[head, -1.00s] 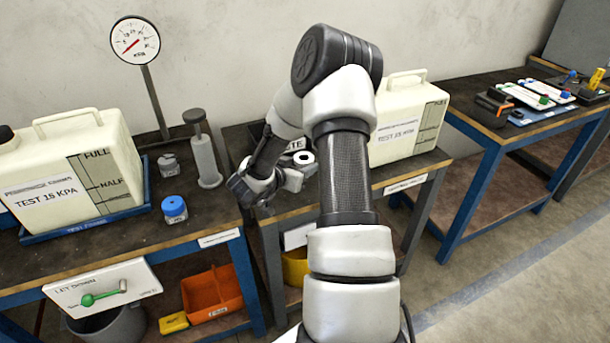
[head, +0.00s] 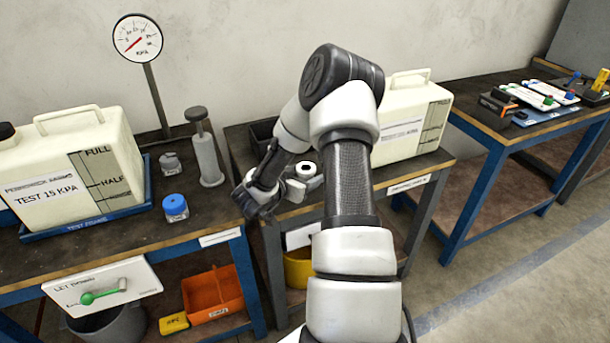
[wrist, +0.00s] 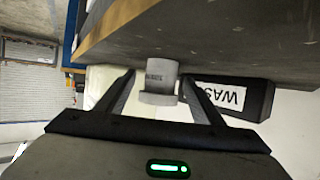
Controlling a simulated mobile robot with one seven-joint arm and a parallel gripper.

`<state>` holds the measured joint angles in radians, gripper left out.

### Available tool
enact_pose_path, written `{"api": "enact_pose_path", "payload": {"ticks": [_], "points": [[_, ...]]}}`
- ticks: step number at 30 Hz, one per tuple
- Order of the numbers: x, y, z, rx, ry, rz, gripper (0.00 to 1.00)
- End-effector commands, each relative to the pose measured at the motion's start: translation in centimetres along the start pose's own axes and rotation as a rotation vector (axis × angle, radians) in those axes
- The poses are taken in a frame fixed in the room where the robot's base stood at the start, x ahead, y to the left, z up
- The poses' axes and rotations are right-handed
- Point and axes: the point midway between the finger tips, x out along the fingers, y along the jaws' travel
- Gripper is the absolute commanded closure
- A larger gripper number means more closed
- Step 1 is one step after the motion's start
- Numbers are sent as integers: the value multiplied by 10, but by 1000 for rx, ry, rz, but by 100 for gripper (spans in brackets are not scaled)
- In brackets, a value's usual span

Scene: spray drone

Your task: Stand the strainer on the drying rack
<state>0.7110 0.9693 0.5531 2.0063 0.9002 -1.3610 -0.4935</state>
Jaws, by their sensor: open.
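In the wrist view, a short grey cylinder (wrist: 160,76) with a wider end and a small label sits against the dark tabletop. It may be the strainer, but I cannot read its label. My gripper (wrist: 158,84) is open, with one finger on each side of it; I cannot tell whether either touches it. I cannot make out a drying rack.
A black waste bin (wrist: 240,98) is close beside the fingers. A cream tank (head: 408,125) stands right of my arm. The left table holds another tank (head: 60,165), a grey pump (head: 207,155) and a blue-capped jar (head: 175,207). The floor at right is clear.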

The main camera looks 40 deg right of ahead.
Motion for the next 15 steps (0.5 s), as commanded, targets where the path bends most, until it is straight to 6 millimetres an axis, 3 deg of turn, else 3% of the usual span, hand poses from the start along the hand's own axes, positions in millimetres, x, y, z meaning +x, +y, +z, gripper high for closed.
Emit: {"api": "enact_pose_path", "payload": {"ticks": [7, 15], "points": [[-10, -2, -5, -2, 0, -4, 39], [-66, -2, -6, -5, 2, -7, 39]]}}
